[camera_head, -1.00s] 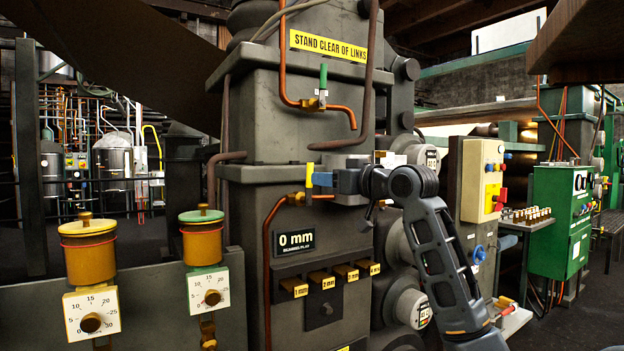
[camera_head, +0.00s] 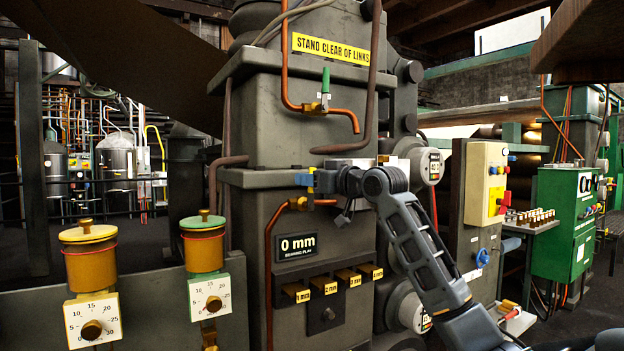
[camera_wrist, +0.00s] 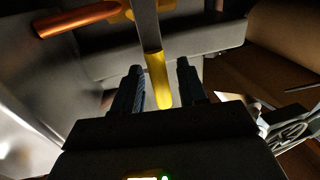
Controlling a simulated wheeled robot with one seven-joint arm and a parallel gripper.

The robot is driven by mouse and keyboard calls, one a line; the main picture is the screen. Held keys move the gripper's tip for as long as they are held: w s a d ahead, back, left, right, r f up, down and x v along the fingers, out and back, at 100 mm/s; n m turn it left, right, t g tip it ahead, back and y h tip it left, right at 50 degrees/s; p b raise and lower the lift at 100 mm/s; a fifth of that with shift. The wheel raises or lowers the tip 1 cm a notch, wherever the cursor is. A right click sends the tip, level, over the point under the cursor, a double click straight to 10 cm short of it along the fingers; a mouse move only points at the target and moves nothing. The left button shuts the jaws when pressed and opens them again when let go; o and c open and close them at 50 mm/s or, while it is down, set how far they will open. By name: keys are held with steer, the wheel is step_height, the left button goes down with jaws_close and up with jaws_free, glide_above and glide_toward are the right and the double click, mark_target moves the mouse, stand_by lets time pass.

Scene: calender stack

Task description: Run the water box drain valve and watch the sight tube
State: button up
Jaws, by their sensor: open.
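A small valve with a yellow lever handle (camera_head: 311,187) sits on a short copper pipe (camera_head: 325,202) on the grey machine front. My gripper (camera_head: 304,180) is open at this handle and partly hides it. In the wrist view, the yellow handle (camera_wrist: 159,80) stands between the two dark fingers (camera_wrist: 160,82), with gaps at both sides. A second valve with a green handle (camera_head: 326,80) is higher up on another copper pipe. No label marks either as the water box drain valve. I cannot make out a sight tube.
The grey machine (camera_head: 270,130) stands close beside my gripper. Below are a "0 mm" sign (camera_head: 297,246) and several yellow-marked tabs. Two amber cups with dials (camera_head: 209,296) stand at left. A beige control box (camera_head: 487,183) stands at right.

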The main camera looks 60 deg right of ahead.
jaws_close()
stand_by(0.4)
steer(key=a+n, duration=0.1)
steer(key=w+n+b, duration=0.1)
steer(key=n, duration=0.1)
steer(key=a+n+g+b, duration=0.1)
steer(key=shift+w+a+f+n, duration=0.3)
steer(key=shift+f+n, duration=0.1)
jaws_free()
